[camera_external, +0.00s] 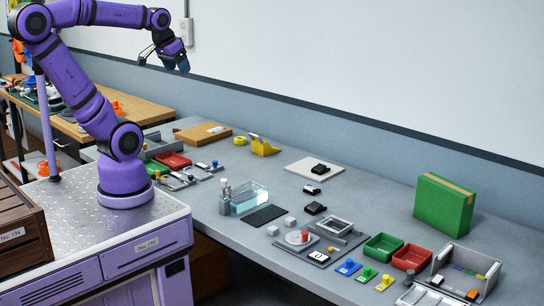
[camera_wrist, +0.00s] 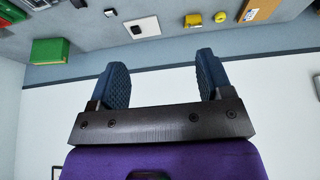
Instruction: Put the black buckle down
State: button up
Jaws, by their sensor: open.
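A small black piece that looks like the black buckle (camera_external: 320,168) lies on a white board (camera_external: 301,172) towards the back of the grey table. It also shows on the board in the upside-down wrist view (camera_wrist: 137,29). Two more small dark pieces, one dark with white (camera_external: 312,190) and one black (camera_external: 316,208), lie on the table in front of the board; I cannot tell their kind for sure. My gripper (camera_external: 165,62) is raised high at the back left, far from these pieces. In the wrist view its blue fingers (camera_wrist: 160,68) are apart with nothing between them.
A green box (camera_external: 445,206) stands at the back right. Green (camera_external: 383,247) and red (camera_external: 411,257) trays sit near the front right. A clear bin (camera_external: 250,198) stands left of centre, a yellow tape dispenser (camera_external: 264,147) further back. Bare table lies between the board and the green box.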

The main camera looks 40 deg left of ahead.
jog(key=s, duration=0.1)
jog(key=s+f, duration=0.1)
jog(key=s, duration=0.1)
jog(key=shift+s+a+f, duration=0.15)
jog(key=shift+s+f, duration=0.2)
jog(key=shift+f, duration=0.05)
jog(key=shift+c, duration=1.2)
